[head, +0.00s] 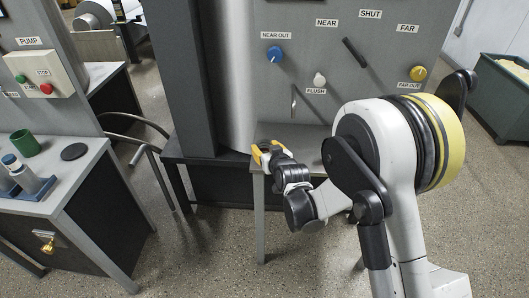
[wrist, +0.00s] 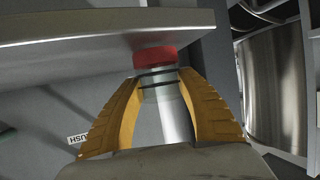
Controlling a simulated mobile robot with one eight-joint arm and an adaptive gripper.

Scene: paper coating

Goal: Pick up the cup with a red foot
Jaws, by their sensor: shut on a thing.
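The cup's red foot (wrist: 155,57) shows in the wrist view, just beyond my fingertips. A clear, greyish body with a dark ring runs from the foot back between the yellow fingers. My gripper (wrist: 157,78) is shut on this cup, one finger on each side. In the head view my gripper (head: 263,151) is by the left front corner of the small grey shelf under the panel. I cannot make out the cup there. In the wrist view the foot overlaps the shelf edge; whether they touch, I cannot tell.
The small grey shelf (head: 300,138) stands before the grey panel (head: 340,65) with labelled knobs. A tall metal cylinder (head: 232,75) rises left of it. At the left, a bench (head: 70,190) carries a green cup (head: 25,143) and a dark disc (head: 74,152). Open floor lies between.

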